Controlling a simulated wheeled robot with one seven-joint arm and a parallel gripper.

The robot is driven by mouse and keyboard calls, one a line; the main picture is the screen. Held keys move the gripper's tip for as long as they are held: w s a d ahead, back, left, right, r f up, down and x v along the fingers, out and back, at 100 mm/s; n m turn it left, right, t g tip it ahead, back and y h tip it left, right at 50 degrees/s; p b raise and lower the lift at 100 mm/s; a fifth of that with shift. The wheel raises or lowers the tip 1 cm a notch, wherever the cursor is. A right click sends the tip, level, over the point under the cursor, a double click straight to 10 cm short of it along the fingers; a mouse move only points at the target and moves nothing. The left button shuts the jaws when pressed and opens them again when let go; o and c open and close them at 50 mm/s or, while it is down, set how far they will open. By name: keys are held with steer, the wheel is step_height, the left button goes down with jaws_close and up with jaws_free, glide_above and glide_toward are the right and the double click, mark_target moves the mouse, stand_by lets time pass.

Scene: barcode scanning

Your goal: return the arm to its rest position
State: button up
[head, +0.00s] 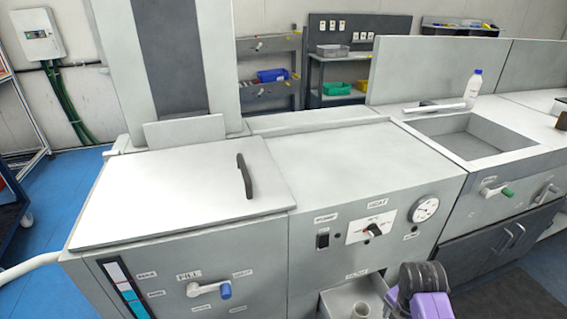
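No gripper fingers show in the head view. A purple and black rounded part at the bottom right edge, in front of the machine, looks like a piece of my arm. It is cut off by the frame, and I cannot tell which link it is. No held object is visible.
A grey machine with a closed white lid (180,190) fills the middle. Its front has a blue-handled valve (225,290), a gauge (425,208) and an open drawer (337,302). A sink (478,142) and a white bottle (473,88) are at right. Blue floor (50,215) shows at left.

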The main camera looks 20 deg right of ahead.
steer(key=w+d+r+m+t+h, duration=0.2)
steer(key=w+r+m+t, duration=0.3)
steer(key=w+m, duration=0.3)
steer(key=a+r+m+t+b, duration=0.2)
steer(key=a+r+m+t, duration=0.1)
steer(key=a+m+t, duration=0.4)
steer(key=s+a+r+m+t+b, duration=0.1)
steer(key=s+a+r+m+b, duration=0.2)
steer(key=s, duration=0.5)
steer(key=s+a+r+m+t, duration=0.2)
steer(key=s+a, duration=0.3)
steer(key=s, duration=0.2)
steer(key=s+a+r+m+t+b, duration=0.1)
steer(key=s+a+r+m+b, duration=0.2)
steer(key=s, duration=0.5)
steer(key=s+a+f+n+g+y+b, duration=0.2)
steer(key=s+a+f+n+y, duration=0.15)
steer(key=s, duration=0.75)
step_height(320, 180, up, 16)
steer(key=p, duration=1.6)
steer(key=shift+w+m, duration=0.15)
steer(key=shift+m, duration=0.2)
